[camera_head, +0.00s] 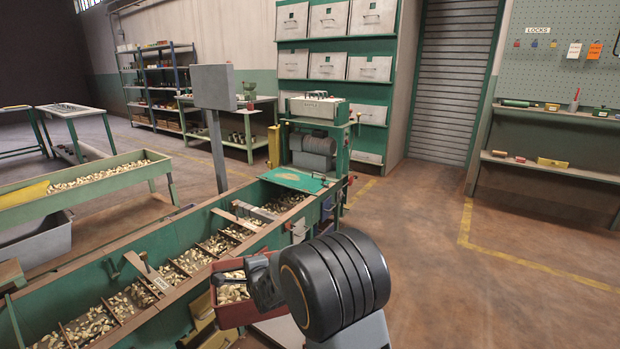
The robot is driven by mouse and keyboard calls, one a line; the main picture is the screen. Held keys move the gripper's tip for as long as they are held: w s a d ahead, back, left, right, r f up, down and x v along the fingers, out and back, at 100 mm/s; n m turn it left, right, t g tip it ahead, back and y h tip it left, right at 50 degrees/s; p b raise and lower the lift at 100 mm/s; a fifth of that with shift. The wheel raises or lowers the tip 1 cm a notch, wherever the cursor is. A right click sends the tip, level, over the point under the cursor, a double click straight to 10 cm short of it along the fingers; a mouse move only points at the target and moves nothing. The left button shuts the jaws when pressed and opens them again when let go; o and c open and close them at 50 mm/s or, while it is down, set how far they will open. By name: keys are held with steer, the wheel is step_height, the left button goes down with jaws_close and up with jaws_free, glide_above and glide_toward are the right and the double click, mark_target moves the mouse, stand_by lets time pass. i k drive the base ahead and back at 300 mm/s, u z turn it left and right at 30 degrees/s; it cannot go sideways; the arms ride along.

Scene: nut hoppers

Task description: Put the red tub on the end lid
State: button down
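The red tub (240,314), with pale nuts in it, is at the near side of the long green hopper trough. My gripper (238,282) is at the tub's right side, with a dark finger over the nuts inside the rim. It appears shut on the tub's wall; the other finger is hidden. I see no support directly under the tub, though its lower right is partly covered by my arm. The end lid (292,179) is a flat green panel on the trough's far end, well beyond the tub. Its top looks mostly bare, with a small light item on it.
The trough (150,245) has several divided bays of nuts and cross pieces. A grey panel on a post (213,90) rises behind it. A machine (313,148) stands just behind the lid. Yellow bins (205,330) sit below the tub. Floor to the right is clear.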

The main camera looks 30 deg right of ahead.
mark_target(292, 176)
steer(key=z, duration=2.15)
steer(key=i, duration=3.7)
steer(key=u, duration=3)
